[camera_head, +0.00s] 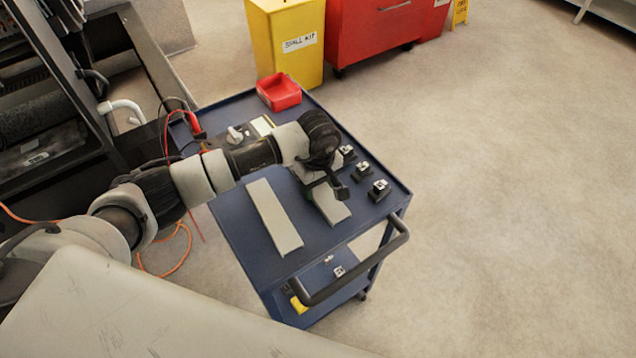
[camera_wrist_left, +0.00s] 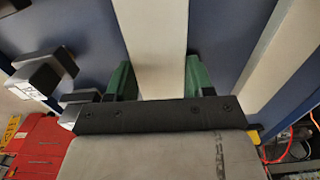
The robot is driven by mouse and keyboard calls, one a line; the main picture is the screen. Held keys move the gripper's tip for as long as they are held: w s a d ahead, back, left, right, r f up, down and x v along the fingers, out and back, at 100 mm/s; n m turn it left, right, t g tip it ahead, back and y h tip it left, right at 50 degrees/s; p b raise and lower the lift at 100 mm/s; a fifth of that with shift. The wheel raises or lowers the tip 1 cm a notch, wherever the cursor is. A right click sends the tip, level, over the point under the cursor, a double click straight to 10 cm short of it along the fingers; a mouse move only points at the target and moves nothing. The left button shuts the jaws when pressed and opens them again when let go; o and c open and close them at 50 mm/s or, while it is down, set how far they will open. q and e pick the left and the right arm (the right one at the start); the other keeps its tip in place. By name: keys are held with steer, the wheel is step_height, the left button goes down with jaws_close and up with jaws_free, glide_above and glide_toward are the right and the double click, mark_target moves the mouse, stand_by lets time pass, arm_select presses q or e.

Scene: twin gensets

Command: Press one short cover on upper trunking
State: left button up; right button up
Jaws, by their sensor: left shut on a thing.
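My left gripper (camera_head: 326,187) is over the blue cart, shut on a pale grey short cover (camera_head: 333,208). In the left wrist view the green fingers of the left gripper (camera_wrist_left: 158,72) stand at both long sides of this cover (camera_wrist_left: 152,35). The cover lies flat at or just above the cart top; I cannot tell whether it touches. A second pale grey cover (camera_head: 273,218) lies to its left on the cart, and also shows in the left wrist view (camera_wrist_left: 285,55). I cannot make out the upper trunking. My right gripper is not in view.
The blue cart (camera_head: 234,213) carries a red bin (camera_head: 279,92) and several small black blocks with metal tops (camera_head: 379,190) along its right side. A black handle (camera_head: 370,268) is at its near end. A dark machine frame (camera_head: 45,100) stands left. Floor at right is clear.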

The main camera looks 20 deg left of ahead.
arm_select(q)
steer(key=shift+r+p, duration=0.65)
steer(key=shift+r, duration=0.9)
steer(key=shift+r+p, duration=1.15)
steer(key=shift+r, duration=1.3)
